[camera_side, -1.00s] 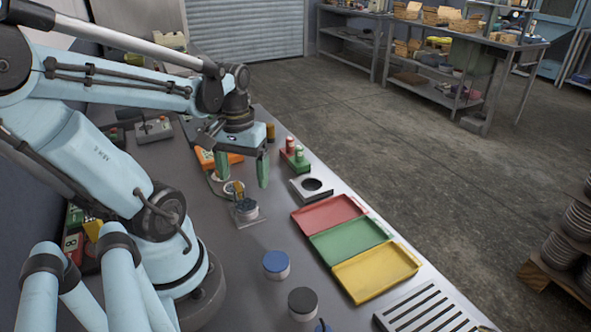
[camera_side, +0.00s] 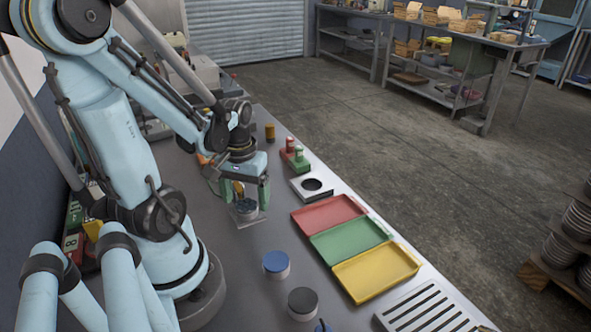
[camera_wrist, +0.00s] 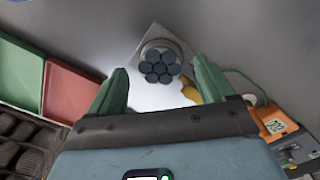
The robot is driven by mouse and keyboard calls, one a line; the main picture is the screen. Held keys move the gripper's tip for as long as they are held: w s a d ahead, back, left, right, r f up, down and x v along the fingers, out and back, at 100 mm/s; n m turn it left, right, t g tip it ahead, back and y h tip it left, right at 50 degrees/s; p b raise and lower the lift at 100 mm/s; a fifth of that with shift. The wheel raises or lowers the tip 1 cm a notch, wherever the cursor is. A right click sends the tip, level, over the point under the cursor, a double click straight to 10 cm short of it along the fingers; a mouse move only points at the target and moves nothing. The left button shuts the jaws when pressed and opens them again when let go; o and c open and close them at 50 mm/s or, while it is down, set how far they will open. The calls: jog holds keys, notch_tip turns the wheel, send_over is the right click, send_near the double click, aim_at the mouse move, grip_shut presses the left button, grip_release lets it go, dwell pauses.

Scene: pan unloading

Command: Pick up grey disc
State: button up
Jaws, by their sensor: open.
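Several dark grey discs (camera_wrist: 160,66) sit clustered in a small round pan on a pale square plate (camera_wrist: 143,51) in the wrist view. In the side view the discs (camera_side: 246,206) show as a dark top on the plate (camera_side: 243,223), partly hidden by my gripper. I cannot single out one disc as different. My gripper (camera_side: 246,196) has green fingers and is over the pan, a finger to either side. In the wrist view the gripper (camera_wrist: 160,74) is open and empty, the discs between and just beyond its fingertips.
A yellow part (camera_wrist: 191,93) stands close beside the pan. Red (camera_side: 328,213), green (camera_side: 350,238) and yellow (camera_side: 377,271) trays lie to the right. A block with a round hole (camera_side: 311,187) and a blue-topped cylinder (camera_side: 276,265) stand nearby. Bare bench lies between.

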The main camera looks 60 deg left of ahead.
jog(key=shift+f, duration=0.65)
jog(key=c, duration=1.2)
jog(key=shift+o, duration=0.2)
jog(key=shift+r, duration=0.15)
